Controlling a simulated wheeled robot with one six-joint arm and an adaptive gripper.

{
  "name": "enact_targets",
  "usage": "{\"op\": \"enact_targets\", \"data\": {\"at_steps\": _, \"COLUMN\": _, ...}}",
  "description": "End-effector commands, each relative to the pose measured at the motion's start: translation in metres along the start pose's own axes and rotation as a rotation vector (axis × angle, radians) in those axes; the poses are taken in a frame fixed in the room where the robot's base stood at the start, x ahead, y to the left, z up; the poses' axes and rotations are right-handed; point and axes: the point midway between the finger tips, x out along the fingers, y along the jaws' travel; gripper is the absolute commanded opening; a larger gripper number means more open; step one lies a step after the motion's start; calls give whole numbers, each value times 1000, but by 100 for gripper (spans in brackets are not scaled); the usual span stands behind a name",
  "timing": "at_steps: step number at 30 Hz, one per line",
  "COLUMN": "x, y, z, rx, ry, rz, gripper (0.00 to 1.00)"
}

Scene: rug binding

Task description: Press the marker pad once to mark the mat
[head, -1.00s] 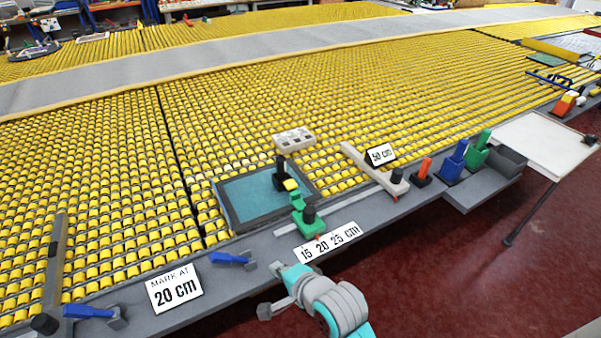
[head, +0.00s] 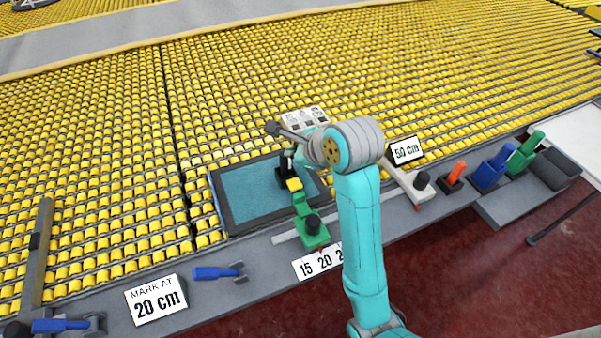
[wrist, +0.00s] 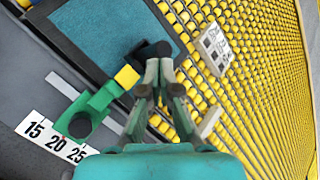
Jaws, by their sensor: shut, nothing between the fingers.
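The mat (head: 245,192), teal with a dark border, lies on the yellow rollers; it also shows in the wrist view (wrist: 100,30). A black block (head: 283,176) stands on its right part, beside a yellow block (head: 294,184) and a green slider with a black knob (head: 312,225). I cannot tell for certain which part is the marker pad. In the wrist view, my gripper (wrist: 161,64) is shut and empty. Its fingertips overlap the black block (wrist: 143,50) and partly hide it. I cannot tell whether they touch. In the head view my arm largely hides the gripper.
A "MARK AT 20 cm" sign (head: 157,300) and a blue-handled tool (head: 218,272) are at the front left. A "15 20 25" scale (head: 315,262) lies on the grey edge. A grey control box (head: 300,118) stands behind. Orange, blue and green holders are at right.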

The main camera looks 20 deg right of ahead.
Motion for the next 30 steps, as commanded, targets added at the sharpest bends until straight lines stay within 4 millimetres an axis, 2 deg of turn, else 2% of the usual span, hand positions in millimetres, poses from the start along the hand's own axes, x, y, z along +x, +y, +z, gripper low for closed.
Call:
{"op": "enact_targets", "data": {"at_steps": 16, "x": 4, "y": 2, "z": -3, "rx": 6, "ry": 2, "rz": 4, "gripper": 0}}
{"op": "enact_targets", "data": {"at_steps": 30, "x": 42, "y": 32, "z": -31, "rx": 6, "ry": 3, "rz": 5, "gripper": 0}}
